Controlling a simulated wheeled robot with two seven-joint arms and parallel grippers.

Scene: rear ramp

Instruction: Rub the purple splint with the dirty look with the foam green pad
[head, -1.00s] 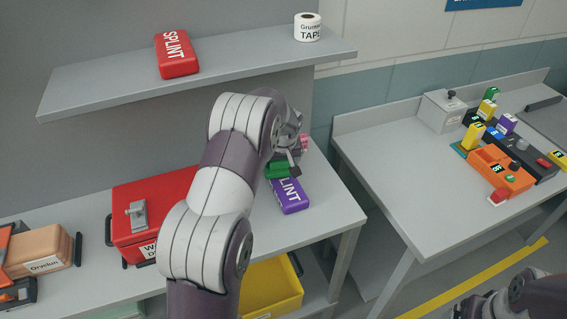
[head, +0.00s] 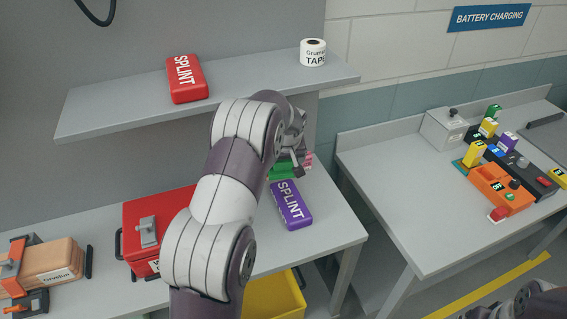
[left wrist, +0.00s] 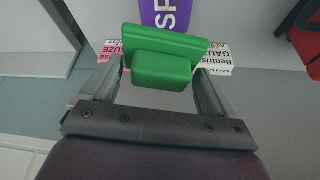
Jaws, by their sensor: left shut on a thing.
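The purple splint (head: 291,207) lies on the grey bench below the shelf, its white lettering up. No dirt is distinct on what shows of it. It shows in part at the top of the left wrist view (left wrist: 180,14). My left gripper (head: 294,168) is shut on the green foam pad (left wrist: 162,68), at the far end of the splint. The pad (head: 281,172) is half hidden by my arm in the head view. I cannot tell whether it touches the splint. Of my right arm, only a part shows at the lower right corner; its gripper is out of view.
Gauze packs (left wrist: 222,62) lie behind the pad. A red splint (head: 185,79) and a tape roll (head: 313,52) stand on the shelf above. A red box (head: 146,222) is left of my arm. A yellow bin (head: 275,297) sits below. Another table (head: 390,190) stands at right.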

